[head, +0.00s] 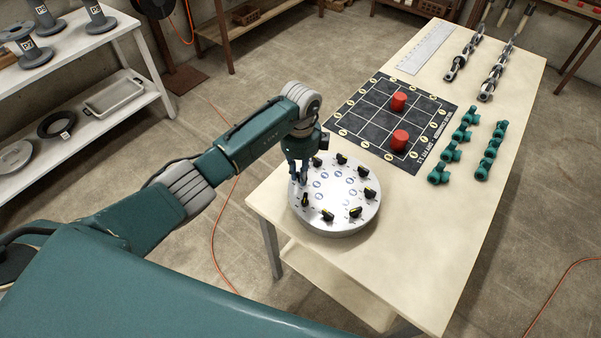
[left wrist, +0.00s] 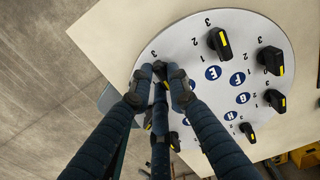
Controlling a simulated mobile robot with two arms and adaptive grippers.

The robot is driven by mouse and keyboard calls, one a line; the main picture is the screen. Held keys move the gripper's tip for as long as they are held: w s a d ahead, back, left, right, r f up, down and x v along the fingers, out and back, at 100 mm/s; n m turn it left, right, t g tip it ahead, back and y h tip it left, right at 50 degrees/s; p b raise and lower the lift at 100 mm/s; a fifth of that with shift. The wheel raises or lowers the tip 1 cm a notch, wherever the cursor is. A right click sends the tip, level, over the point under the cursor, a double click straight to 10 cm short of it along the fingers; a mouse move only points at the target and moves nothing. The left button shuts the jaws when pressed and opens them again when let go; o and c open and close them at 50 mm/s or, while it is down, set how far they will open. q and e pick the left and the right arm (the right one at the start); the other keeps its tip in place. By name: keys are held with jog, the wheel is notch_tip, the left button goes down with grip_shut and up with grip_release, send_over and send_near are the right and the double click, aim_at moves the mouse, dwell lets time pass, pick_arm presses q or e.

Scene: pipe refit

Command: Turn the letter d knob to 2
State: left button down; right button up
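A round silver dial plate (head: 336,213) with black, yellow-marked knobs around its rim stands at the table's near left corner. It also fills much of the left wrist view (left wrist: 190,42), where blue letter discs E, F and G can be read. My left gripper (head: 299,182) points down at the plate's left rim. In the left wrist view its fingertips (left wrist: 160,78) are close together around a dark spot at the rim, left of disc E (left wrist: 212,72). The fingers hide the knob there and its letter; I cannot tell whether they grip it. My right gripper is out of view.
A black grid mat (head: 365,120) with two red cylinders lies behind the plate. Teal pipe fittings (head: 464,133), metal chain-like parts (head: 460,60) and a ruler (head: 425,48) lie farther back. A white shelf (head: 100,110) stands at left. The table's front right is clear.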

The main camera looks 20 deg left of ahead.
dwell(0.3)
pick_arm(q)
jog(key=m+b, duration=0.2)
jog(key=shift+w+a+f+m, duration=0.1)
jog(key=shift+m, duration=0.3)
jog(key=m+b, duration=0.2)
jog(key=shift+m, duration=0.4)
jog(key=m+b, duration=0.5)
jog(key=m, duration=0.1)
jog(key=shift+w+b, duration=0.15)
jog(key=shift+b, duration=0.25)
jog(key=m+b, duration=0.5)
jog(key=m, duration=0.1)
jog(key=shift+w+m, duration=0.15)
jog(key=shift+m, duration=0.25)
jog(key=m+b, duration=0.3)
jog(key=shift+m, duration=0.4)
jog(key=shift+w+m+b, duration=0.1)
jog(key=shift+m+b, duration=0.35)
jog(key=shift+m, duration=0.25)
jog(key=shift+r, duration=0.2)
